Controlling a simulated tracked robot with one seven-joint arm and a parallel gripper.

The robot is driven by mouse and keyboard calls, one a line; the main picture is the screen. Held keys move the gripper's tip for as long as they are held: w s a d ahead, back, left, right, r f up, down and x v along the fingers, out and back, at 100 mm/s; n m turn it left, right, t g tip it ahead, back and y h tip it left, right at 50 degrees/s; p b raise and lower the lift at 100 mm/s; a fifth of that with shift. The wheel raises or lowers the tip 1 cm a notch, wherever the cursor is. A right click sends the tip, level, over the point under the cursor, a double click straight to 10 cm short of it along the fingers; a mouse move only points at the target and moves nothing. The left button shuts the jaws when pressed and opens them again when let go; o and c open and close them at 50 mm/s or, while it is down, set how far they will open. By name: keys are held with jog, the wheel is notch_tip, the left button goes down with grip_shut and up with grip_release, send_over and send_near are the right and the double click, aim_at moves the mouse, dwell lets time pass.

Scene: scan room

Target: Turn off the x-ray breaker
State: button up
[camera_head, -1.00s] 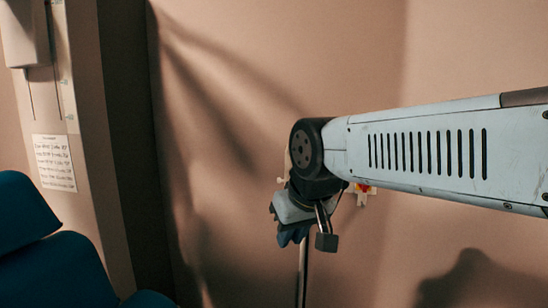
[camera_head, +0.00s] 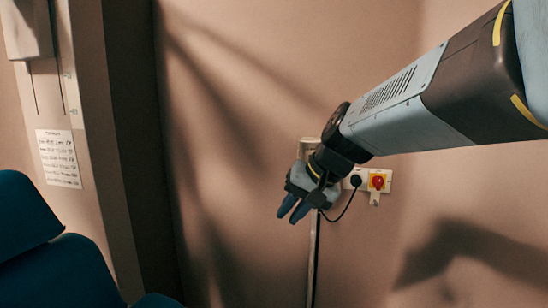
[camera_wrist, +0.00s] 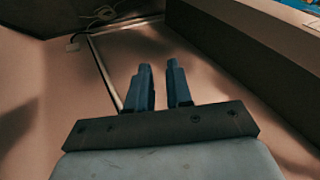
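The red knob cannot be made out in the wrist view.
A black plug with a cable (camera_head: 355,181) sits beside the knob. A pale vertical conduit (camera_head: 313,265) runs down the wall below my gripper. A blue chair (camera_head: 55,270) fills the lower left. A printed notice (camera_head: 58,158) is on the left wall.

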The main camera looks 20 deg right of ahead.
jog(key=w+d+r+m+t+y, duration=0.1)
jog(key=w+d+m+t+y, duration=0.15)
jog(key=w, duration=0.25)
jog(key=m+t+h, duration=0.3)
jog(key=m+t, duration=0.4)
jog(key=m, duration=0.4)
send_near(311, 156)
jog(key=x, duration=0.8)
jog(key=shift+d+f, duration=0.15)
jog(key=shift+c, duration=0.5)
grip_shut()
